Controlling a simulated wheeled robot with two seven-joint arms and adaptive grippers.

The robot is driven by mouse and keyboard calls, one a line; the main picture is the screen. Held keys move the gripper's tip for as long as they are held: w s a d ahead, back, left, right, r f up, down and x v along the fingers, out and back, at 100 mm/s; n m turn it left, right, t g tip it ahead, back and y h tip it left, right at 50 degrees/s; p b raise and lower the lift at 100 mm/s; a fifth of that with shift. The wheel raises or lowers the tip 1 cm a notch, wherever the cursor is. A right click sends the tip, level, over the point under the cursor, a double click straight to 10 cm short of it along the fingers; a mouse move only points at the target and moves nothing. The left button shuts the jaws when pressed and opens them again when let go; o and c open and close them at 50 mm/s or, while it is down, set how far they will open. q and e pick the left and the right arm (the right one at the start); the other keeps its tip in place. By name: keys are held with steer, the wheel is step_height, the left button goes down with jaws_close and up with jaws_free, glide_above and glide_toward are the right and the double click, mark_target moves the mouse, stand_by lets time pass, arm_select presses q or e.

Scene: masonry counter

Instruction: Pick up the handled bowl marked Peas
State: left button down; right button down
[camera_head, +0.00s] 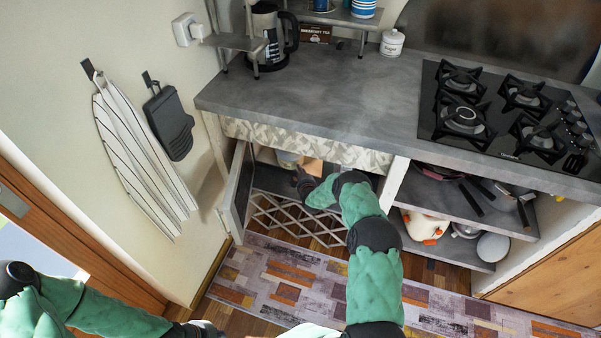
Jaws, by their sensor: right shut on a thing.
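My right arm reaches into the open lower cupboard under the counter. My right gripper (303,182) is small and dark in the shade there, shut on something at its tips. A pale rounded object (288,158) shows just beyond it, partly hidden under the patterned curtain. I cannot make out its shape or any handle, and no Peas mark is readable in this view. My left arm lies low at the bottom left, and its gripper cannot be made out clearly.
The patterned curtain (300,143) hangs over the opening and a cupboard door (235,195) stands open at its left. A lattice rack (295,218) is below. Shelves with pans (465,195) are to the right. The grey counter (320,100) is largely clear left of the hob (510,115).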

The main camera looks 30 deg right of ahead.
steer(key=shift+s+a+f, duration=0.2)
steer(key=shift+f, duration=0.2)
steer(key=c, duration=1.1)
jaws_free()
steer(key=shift+o, duration=0.6)
steer(key=shift+w+d+r, duration=0.15)
steer(key=shift+w+r, duration=0.05)
steer(key=shift+s, duration=0.1)
steer(key=shift+s+r, duration=0.2)
steer(key=v, duration=1.1)
steer(key=shift+s, duration=0.2)
